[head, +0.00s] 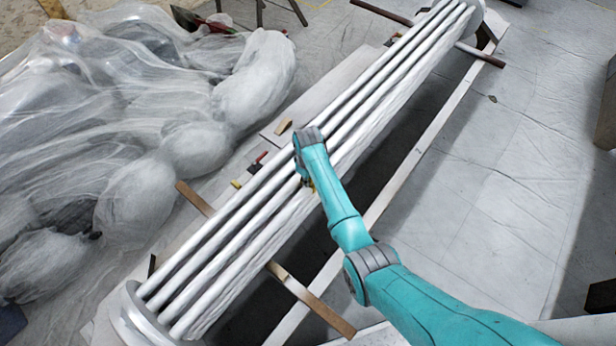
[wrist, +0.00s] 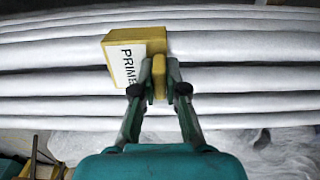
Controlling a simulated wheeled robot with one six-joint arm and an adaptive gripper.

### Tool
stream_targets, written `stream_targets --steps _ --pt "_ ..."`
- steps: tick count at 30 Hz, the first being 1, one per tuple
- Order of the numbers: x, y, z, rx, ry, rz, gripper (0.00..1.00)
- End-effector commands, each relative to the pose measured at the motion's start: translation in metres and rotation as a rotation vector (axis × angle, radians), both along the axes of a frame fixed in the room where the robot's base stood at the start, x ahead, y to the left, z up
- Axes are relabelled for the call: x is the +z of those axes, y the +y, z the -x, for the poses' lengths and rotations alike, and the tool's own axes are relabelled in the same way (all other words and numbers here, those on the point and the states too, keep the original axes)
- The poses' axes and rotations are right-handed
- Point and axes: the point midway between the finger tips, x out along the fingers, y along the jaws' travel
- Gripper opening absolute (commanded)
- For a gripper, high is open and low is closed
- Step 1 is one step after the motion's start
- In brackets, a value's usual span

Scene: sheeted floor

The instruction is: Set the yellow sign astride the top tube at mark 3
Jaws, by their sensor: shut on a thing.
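The yellow sign (wrist: 135,47) has a white face lettered "PRIME", partly covered by my gripper. In the wrist view it is in front of the pale tubes (wrist: 245,46); I cannot tell whether it touches or straddles one. My gripper (wrist: 160,80) is shut on a yellow part of the sign. In the head view the bundle of long tubes (head: 222,245) runs diagonally, and my gripper is over its middle, mostly hidden by my arm. Only a sliver of yellow (head: 312,185) shows there. I cannot make out mark 3 in either view.
Plastic-wrapped bundles (head: 150,130) fill the left side. Wooden bars (head: 312,299) cross under the tubes and stick out. A small wooden block (head: 284,126) and a red-handled item (head: 261,157) lie left of the tubes. Sheeted floor (head: 500,190) at right is mostly clear.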

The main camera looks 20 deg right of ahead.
Motion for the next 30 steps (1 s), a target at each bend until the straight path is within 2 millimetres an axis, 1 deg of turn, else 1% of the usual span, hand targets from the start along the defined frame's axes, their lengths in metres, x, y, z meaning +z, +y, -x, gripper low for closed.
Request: stream_targets --steps 6,13,30 --pt "-0.011 0.0 0.0 0.0 0.0 0.0 0.0" --pt "-0.018 0.0 0.0 0.0 0.0 0.0 0.0" --pt "-0.02 0.0 0.0 0.0 0.0 0.0 0.0"
